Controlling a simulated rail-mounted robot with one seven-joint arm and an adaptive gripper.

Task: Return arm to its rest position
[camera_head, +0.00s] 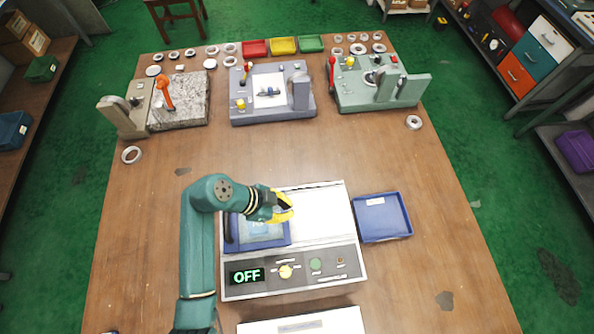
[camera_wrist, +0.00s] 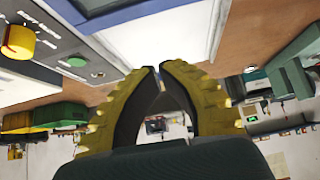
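My gripper (camera_head: 287,205) has yellow fingers and hangs above the grey machine with the OFF display (camera_head: 247,276), over the border between a blue-framed part and a pale plate. The rest position itself is not marked in either view.
A blue tray (camera_head: 382,217) lies right of the machine. Three fixtures, on the left (camera_head: 180,101), middle (camera_head: 272,94) and right (camera_head: 376,84), stand farther back. Loose rings, including one at left (camera_head: 131,155), and small coloured trays lie around them. The table's middle is mostly clear.

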